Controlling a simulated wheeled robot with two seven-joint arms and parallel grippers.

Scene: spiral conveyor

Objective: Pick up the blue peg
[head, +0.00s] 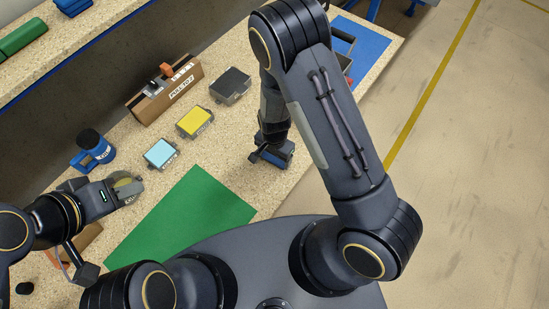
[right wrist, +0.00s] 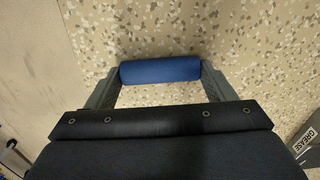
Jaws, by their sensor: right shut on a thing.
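The blue peg (right wrist: 160,70) lies crosswise between the two fingertips of my right gripper (right wrist: 160,76) in the right wrist view. The fingers press on its two ends, with the speckled table top behind it. In the head view my right gripper (head: 271,157) points down near the right part of the table, right of the green mat; the arm and gripper hide most of the peg there. My left gripper (head: 122,190) is at the left, beside a round yellowish thing; its fingers are too unclear to tell open from shut.
The green mat (head: 185,218) lies in the middle. Behind it are a cyan block (head: 160,153), a yellow block (head: 195,121), a dark block (head: 230,85) and a cardboard box (head: 165,90). A blue mug-like thing (head: 93,150) stands at the left. A blue mat (head: 368,45) lies at the back right.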

